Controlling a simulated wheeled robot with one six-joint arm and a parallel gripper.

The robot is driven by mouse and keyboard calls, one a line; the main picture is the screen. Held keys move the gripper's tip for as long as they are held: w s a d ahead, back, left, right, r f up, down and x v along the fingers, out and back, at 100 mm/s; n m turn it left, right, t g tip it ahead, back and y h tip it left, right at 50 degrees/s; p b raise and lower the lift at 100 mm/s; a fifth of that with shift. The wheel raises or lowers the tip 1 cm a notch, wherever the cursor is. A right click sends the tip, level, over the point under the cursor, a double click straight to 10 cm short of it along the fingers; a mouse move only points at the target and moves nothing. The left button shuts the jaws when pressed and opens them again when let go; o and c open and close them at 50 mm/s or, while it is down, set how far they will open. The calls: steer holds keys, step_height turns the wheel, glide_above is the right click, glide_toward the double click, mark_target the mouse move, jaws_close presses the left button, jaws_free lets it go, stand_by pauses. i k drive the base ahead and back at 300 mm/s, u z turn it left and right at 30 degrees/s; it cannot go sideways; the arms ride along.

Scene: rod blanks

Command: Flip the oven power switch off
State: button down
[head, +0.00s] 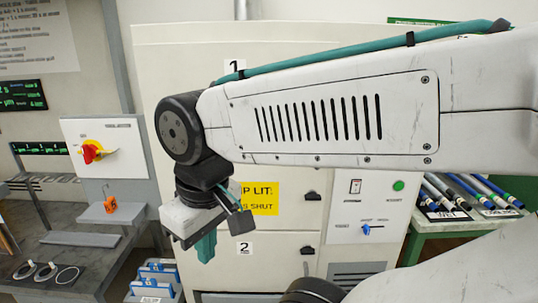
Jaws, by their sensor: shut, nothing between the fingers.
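A pale oven-like cabinet (310,40) stands in the middle, partly hidden by my arm. On its control panel is a small white-and-black switch (355,186) with a label below it. To the right of the switch is a round green light or button (398,186). Lower on the panel is a blue lever or knob (366,229). Which way the switch is set is too small to tell. My gripper (206,246) hangs to the left of the panel, in front of the cabinet's doors, pointing down. Its teal fingers are together and empty, apart from the switch.
A red-and-yellow rotary switch (92,151) is on a white board at left. Rings (67,275) lie on a dark bench. Blue racks (155,280) stand low left. Rods (470,190) lie on a green table (440,225) at right.

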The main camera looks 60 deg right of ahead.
mark_target(355, 185)
steer(key=z, duration=1.7)
steer(key=k, duration=1.35)
steer(key=u, duration=0.2)
steer(key=i, duration=0.45)
steer(key=z, duration=0.7)
steer(key=i, duration=0.5)
steer(key=z, duration=0.25)
